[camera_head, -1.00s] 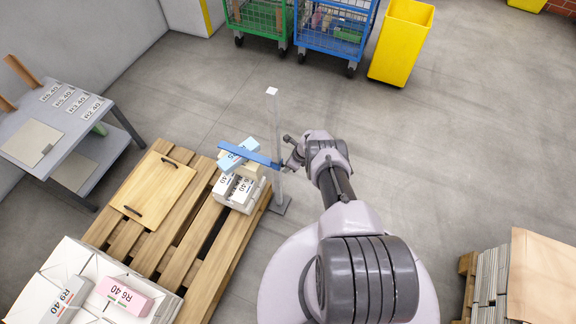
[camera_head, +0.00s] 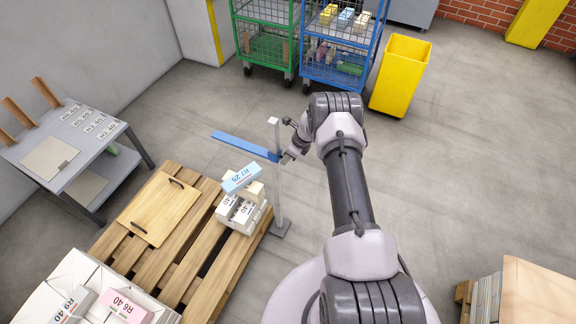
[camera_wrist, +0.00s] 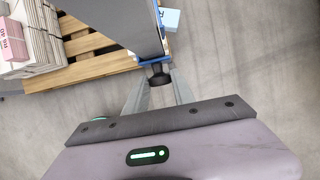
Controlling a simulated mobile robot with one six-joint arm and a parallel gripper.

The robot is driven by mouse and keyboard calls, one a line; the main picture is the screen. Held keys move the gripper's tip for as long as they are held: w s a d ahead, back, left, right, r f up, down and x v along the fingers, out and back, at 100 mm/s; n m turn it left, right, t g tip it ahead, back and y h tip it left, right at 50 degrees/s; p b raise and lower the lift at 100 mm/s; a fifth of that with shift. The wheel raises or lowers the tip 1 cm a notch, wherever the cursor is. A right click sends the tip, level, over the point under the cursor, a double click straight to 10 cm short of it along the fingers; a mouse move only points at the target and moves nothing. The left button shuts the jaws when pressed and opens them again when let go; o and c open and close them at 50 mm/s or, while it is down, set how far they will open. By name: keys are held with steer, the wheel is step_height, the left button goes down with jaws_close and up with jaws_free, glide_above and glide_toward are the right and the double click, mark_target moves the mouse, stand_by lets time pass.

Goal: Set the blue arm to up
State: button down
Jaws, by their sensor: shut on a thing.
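The blue arm (camera_head: 240,143) is a long flat bar that sticks out to the left from an upright grey post (camera_head: 278,195). It meets the post in its upper part, a little below the white top, and stands clear above the paper bundles. My gripper (camera_head: 287,157) is at the post end of the blue arm, on the right side. In the wrist view my gripper (camera_wrist: 158,88) has its fingers closed around a dark knob (camera_wrist: 159,74). A large grey surface fills the space beyond the knob, and only a little blue shows at its edge.
A light blue bundle (camera_head: 241,178) lies on white bundles (camera_head: 240,212) on the wooden pallet (camera_head: 215,270), below the blue arm. A grey table (camera_head: 88,160) stands left. Wheeled cages (camera_head: 337,45) and a yellow bin (camera_head: 399,75) stand behind. The floor right of the post is open.

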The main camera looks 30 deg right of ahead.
step_height(320, 180, up, 10)
steer(key=p, duration=0.3)
steer(key=shift+w, duration=0.15)
steer(key=c, duration=1.5)
jaws_free()
steer(key=o, duration=0.4)
